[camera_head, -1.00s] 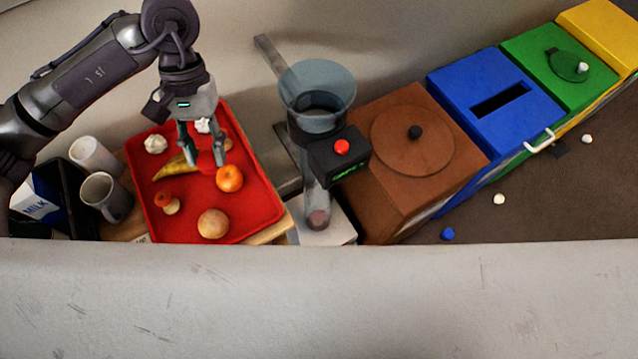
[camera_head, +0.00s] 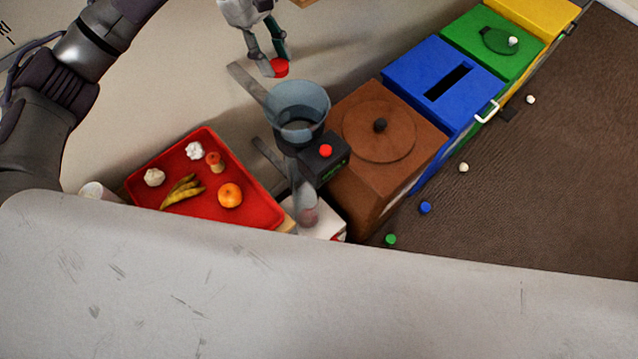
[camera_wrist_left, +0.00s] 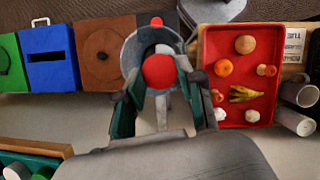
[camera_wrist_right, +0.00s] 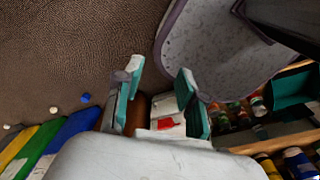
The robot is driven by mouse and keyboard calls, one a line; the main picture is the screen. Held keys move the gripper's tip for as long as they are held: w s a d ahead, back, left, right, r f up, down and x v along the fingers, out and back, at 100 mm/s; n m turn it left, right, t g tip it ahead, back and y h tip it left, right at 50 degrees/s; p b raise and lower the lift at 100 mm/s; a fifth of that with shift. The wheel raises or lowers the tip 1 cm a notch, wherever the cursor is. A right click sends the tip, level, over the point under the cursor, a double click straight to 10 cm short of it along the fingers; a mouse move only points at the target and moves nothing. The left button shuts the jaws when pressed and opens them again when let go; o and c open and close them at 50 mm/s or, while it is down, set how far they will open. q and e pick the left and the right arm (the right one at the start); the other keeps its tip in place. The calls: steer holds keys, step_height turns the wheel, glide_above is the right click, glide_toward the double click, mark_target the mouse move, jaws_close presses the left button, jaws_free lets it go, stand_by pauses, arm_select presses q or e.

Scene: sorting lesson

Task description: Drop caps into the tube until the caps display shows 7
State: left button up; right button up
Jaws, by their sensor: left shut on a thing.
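My left gripper (camera_head: 276,66) is shut on a red cap (camera_head: 280,68). In the head view they appear just beyond the clear funnel (camera_head: 298,100); in the left wrist view the cap (camera_wrist_left: 159,71) overlaps the funnel's mouth (camera_wrist_left: 150,45). The tube (camera_head: 306,208) runs down from the funnel, with something pinkish near its bottom. The black box (camera_head: 322,160) with a red button (camera_head: 325,151) is beside the funnel; its caps display cannot be read. My right gripper (camera_wrist_right: 160,75) shows in the right wrist view, fingers apart and nothing between the tips; the head view does not show it.
A red tray (camera_head: 255,205) with produce stands left of the tube. Brown (camera_head: 412,130), blue (camera_head: 400,70), green (camera_head: 460,30) and yellow (camera_head: 530,12) bins line the right. Small green (camera_head: 390,239), blue (camera_head: 425,208) and white (camera_head: 463,167) pieces lie on the dark floor.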

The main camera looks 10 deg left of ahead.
arm_select(q)
steer(key=shift+w+d+r, duration=0.2)
steer(key=shift+w, duration=0.05)
steer(key=shift+w+d+f, duration=0.1)
steer(key=shift+f, duration=0.75)
step_height(320, 180, down, 3)
steer(key=shift+r+b, duration=0.1)
steer(key=shift+b, duration=0.55)
steer(key=shift+f, duration=0.75)
arm_select(e)
steer(key=shift+w+d+f, duration=0.55)
steer(key=shift+d+f, duration=0.05)
steer(key=shift+d, duration=0.05)
arm_select(q)
steer(key=o, duration=0.7)
steer(key=shift+o, duration=0.2)
arm_select(e)
steer(key=shift+a, duration=0.35)
